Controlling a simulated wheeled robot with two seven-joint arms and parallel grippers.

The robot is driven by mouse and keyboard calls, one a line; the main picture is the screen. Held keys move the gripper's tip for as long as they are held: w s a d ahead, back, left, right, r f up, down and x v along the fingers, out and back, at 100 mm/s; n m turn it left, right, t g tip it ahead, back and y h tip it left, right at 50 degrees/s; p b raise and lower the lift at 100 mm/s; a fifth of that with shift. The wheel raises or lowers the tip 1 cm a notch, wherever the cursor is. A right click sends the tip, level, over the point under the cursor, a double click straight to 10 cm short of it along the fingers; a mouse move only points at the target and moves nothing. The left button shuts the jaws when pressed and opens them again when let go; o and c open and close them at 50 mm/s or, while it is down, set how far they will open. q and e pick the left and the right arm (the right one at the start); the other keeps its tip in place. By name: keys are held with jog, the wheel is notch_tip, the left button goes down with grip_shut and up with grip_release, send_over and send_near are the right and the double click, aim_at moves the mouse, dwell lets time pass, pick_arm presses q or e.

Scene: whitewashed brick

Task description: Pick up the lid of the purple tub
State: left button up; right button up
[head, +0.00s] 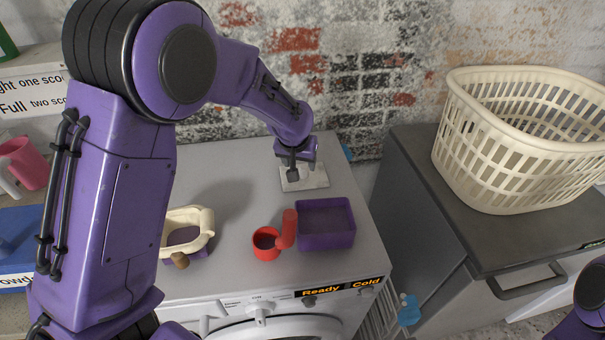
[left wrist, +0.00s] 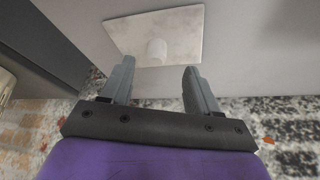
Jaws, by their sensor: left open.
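The lid is a pale, mottled flat plate (head: 317,178) lying on top of the white machine, behind the purple tub (head: 326,241). The tub is open at the top. In the left wrist view the lid (left wrist: 122,36) shows a short white knob (left wrist: 157,51) standing up from it. My left gripper (head: 296,168) is over the lid, pointing down. In the wrist view the gripper (left wrist: 157,74) is open and empty, and the knob appears between and just beyond its fingertips. In the head view the gripper hides the knob. My right gripper is out of view.
A red cup (head: 265,243) with a raised red handle stands left of the tub. A cream-rimmed container (head: 203,219) stands farther left. A cream laundry basket (head: 517,160) sits on the grey cabinet at right.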

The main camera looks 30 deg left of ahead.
aim_at(304, 169)
pick_arm(q)
jog(key=x, duration=0.3)
jog(key=w+x, duration=0.1)
jog(key=x, duration=0.2)
jog(key=shift+w+d+r, duration=0.1)
jog(key=shift+w+d, duration=0.05)
jog(key=shift+s+r, duration=0.25)
jog(key=shift+s, duration=0.1)
jog(key=shift+s+r, duration=0.1)
jog(key=shift+s, duration=0.05)
jog(key=c, duration=0.3)
grip_shut()
